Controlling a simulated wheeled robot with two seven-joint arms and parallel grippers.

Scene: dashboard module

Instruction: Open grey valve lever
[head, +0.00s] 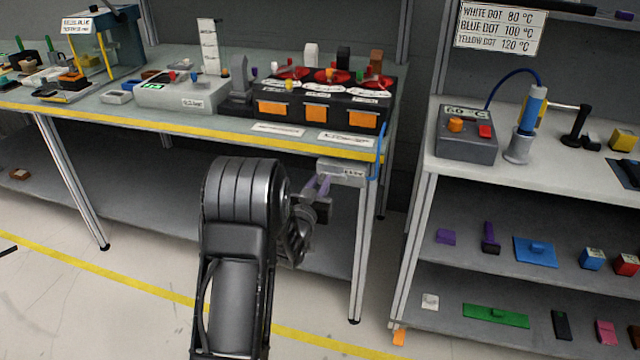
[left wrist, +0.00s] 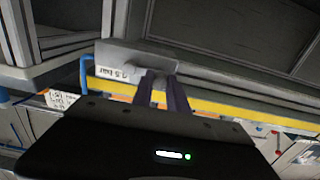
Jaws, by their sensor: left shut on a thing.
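A grey valve box (head: 343,172) with a white label hangs under the front edge of the workbench, near its right corner. It also shows in the left wrist view (left wrist: 118,58), where the label seems to read 4.5 bar. My left gripper (head: 318,186) is at the left front of this box. Its purple fingers (left wrist: 162,88) are shut on a small grey piece, the valve lever (left wrist: 158,97), just beside the box. The fingers hide most of the lever, and its angle is hard to tell. My right gripper is in neither view.
The workbench's yellow edge (head: 200,124) runs just above my gripper. A blue hose (head: 378,150) runs by the box. A table leg (head: 362,250) stands below it. A shelf rack (head: 480,275) with several small parts is at the right.

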